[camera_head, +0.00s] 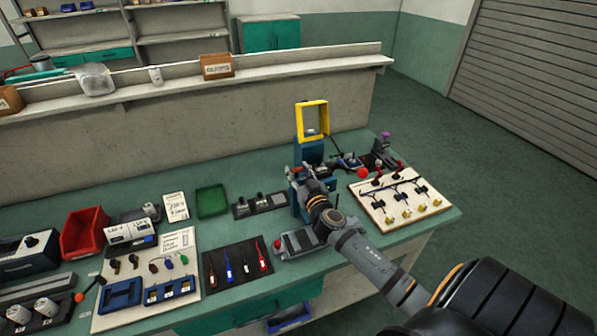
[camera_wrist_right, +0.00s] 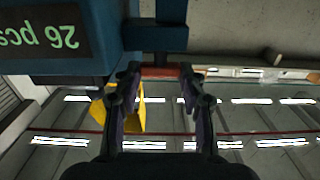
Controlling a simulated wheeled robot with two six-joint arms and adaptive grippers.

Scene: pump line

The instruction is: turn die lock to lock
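The blue press (camera_head: 308,152) with a yellow guard frame (camera_head: 312,121) stands at the back of the green bench. My right gripper (camera_head: 297,172) is in front of the press, its arm reaching in from the lower right. In the right wrist view my right gripper (camera_wrist_right: 160,84) has its two fingers apart. A dull red bar (camera_wrist_right: 160,71) lies crosswise at the fingertips, below a blue block (camera_wrist_right: 156,38). It may be part of the die lock, but I cannot tell. Whether the fingers touch it is unclear. The lock's setting cannot be read. My left gripper is out of view.
A board with black clips and yellow pieces (camera_head: 402,200) lies right of the press. A dark tool mat (camera_head: 237,266), green tray (camera_head: 212,201) and red bin (camera_head: 84,232) are to the left. The wrist view shows an upside-down counter display (camera_wrist_right: 42,33).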

